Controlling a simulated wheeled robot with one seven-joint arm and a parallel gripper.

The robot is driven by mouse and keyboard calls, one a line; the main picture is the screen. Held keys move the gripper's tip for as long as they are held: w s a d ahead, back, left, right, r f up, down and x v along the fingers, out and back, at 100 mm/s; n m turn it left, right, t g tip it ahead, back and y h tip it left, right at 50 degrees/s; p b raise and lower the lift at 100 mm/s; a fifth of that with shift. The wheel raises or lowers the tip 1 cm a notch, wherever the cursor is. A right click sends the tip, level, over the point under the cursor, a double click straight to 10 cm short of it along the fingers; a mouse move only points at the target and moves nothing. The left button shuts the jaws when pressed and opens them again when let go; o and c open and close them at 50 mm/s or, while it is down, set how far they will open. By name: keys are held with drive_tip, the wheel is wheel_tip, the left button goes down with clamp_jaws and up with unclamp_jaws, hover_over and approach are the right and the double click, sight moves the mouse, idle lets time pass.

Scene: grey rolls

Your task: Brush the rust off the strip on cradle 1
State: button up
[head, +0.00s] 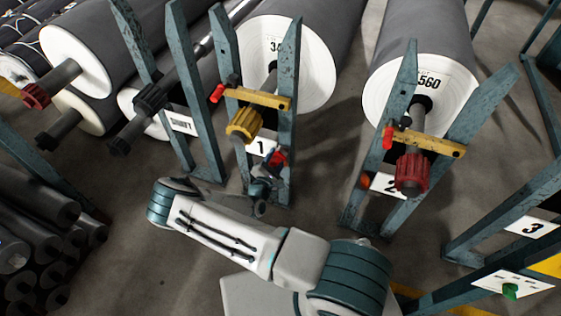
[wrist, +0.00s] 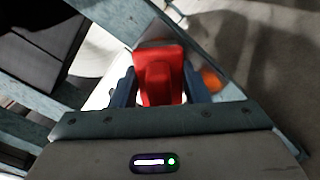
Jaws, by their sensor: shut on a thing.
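Cradle 1 is a pair of worn blue-green posts (head: 284,110) with a white plate marked 1 (head: 261,146), under a roll marked with a number that is partly hidden. My gripper (head: 268,168) is at the front of this cradle, low beside the plate. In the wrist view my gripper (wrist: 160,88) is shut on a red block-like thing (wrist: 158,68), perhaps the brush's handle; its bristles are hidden. A round orange, rust-coloured patch (wrist: 212,80) shows on a pale bluish metal face, just right of the gripper's right finger. I cannot see contact between the red thing and this patch.
A yellow bar (head: 257,99) with a red lever (head: 217,93) crosses cradle 1 above my gripper. Cradle 2 (head: 452,155) stands to the right with an orange patch (head: 365,181) near its plate. Dark rolls (head: 35,235) are stacked at left. Bare floor (head: 125,265) lies between.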

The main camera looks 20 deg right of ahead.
drive_tip(key=shift+w+a+r, duration=0.1)
drive_tip(key=shift+a, duration=0.15)
drive_tip(key=shift+p+v, duration=1.05)
drive_tip(key=shift+v, duration=1.85)
drive_tip(key=shift+p+v, duration=0.3)
drive_tip(key=shift+v, duration=1.2)
